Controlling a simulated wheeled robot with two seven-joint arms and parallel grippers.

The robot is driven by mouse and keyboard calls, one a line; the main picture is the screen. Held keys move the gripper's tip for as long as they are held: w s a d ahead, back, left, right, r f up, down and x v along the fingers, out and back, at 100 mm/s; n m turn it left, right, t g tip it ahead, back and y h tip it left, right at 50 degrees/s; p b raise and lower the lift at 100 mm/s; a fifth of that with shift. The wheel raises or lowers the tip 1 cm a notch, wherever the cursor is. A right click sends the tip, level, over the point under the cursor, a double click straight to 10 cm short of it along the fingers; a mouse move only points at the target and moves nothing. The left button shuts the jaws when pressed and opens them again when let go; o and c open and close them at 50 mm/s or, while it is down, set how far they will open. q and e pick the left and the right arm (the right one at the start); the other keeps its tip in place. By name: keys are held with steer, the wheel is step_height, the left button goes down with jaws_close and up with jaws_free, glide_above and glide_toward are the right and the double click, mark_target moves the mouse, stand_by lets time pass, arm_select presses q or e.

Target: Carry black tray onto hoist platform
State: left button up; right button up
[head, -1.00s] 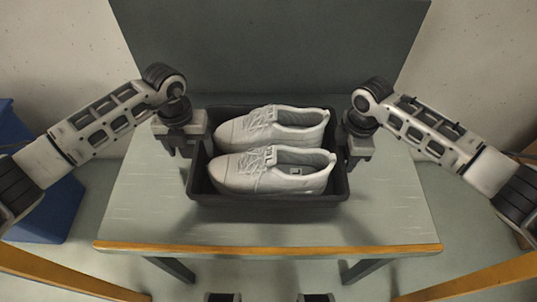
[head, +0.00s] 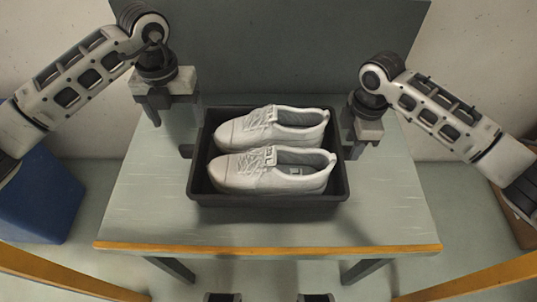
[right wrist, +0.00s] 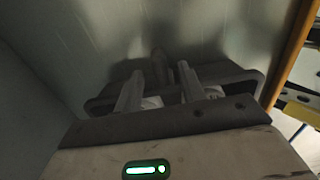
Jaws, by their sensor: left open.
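The black tray (head: 266,201) rests level on a grey-green table top (head: 150,210) with an orange front edge. I cannot tell whether this table is the hoist platform. Two white shoes lie side by side in the tray, the far shoe (head: 250,127) and the near shoe (head: 240,172). My left gripper (head: 170,125) is open and empty, above and left of the tray's far left corner. My right gripper (head: 360,147) is just right of the tray's right end. In the right wrist view its two fingers (right wrist: 158,92) stand apart with nothing between them, the tray's rim beyond.
A dark grey upright panel (head: 270,50) stands behind the table. A blue bin (head: 42,200) is on the floor at the left, and a brown box (head: 515,215) is at the right edge. The table is clear in front of the tray.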

step_height(320, 180, up, 7)
steer(key=shift+f, duration=0.2)
stand_by(0.5)
